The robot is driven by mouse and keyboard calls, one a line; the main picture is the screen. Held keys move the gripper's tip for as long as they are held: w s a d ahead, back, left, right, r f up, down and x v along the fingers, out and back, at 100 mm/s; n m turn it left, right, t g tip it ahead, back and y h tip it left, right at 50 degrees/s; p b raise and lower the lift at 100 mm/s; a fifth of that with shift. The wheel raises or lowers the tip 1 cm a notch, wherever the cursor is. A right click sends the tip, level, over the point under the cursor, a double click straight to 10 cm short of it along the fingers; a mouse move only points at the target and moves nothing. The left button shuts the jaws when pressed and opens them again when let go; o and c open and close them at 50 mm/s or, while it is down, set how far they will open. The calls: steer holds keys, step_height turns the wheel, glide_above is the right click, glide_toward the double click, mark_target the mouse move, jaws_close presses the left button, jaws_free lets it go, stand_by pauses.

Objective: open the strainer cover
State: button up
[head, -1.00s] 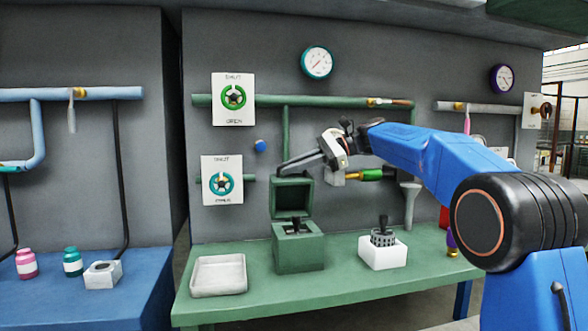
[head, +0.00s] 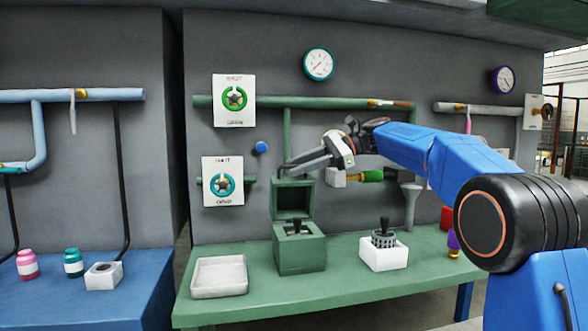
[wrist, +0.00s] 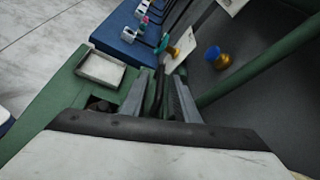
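The strainer (head: 299,256) is a green box on the green bench. Its cover (head: 293,184) stands raised, upright at the back edge, and the box top is open. A black-handled piece (head: 297,226) sits in the opening. My gripper (head: 285,168) is at the cover's top edge, reaching in from the right; whether it touches is unclear. In the wrist view, my gripper's two fingers (wrist: 160,92) are spread apart, with a dark strip showing between them. The strainer's dark opening (wrist: 101,104) shows left of the fingers. The cover's contact point is hidden there.
A white tray (head: 194,287) lies left of the strainer. A white block (head: 384,257) holding a dark, handled basket (head: 384,239) stands right. Valve plates (head: 223,198), a blue knob (head: 261,147) and green pipe (head: 330,103) are on the wall behind my gripper.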

steer(key=v, duration=1.5)
steer(key=shift+d, duration=0.35)
steer(key=c, duration=0.5)
steer(key=s+a+h, duration=0.1)
steer(key=a, duration=0.1)
steer(key=s+a+f+m+h, duration=0.1)
steer(key=a, duration=0.2)
steer(key=s+a+t+h, duration=0.1)
steer(key=s+a, duration=0.1)
steer(key=shift+a+f, duration=0.35)
jaws_close()
steer(key=s+a+r+m+t+h, duration=0.1)
steer(key=s+a+r+t+h, duration=0.1)
steer(key=s+r+t+h, duration=0.3)
steer(key=s+a+r+m+t+h, duration=0.1)
steer(key=s+a+r+t+h, duration=0.1)
steer(key=s+t+h, duration=0.3)
steer(key=w+a+f+g+y, duration=0.1)
steer(key=w+a+f, duration=0.2)
steer(key=w+f, duration=0.5)
steer(key=shift+w+a+f+y, duration=0.2)
steer(key=shift+w+f+y, duration=0.1)
steer(key=shift+w+y, duration=0.15)
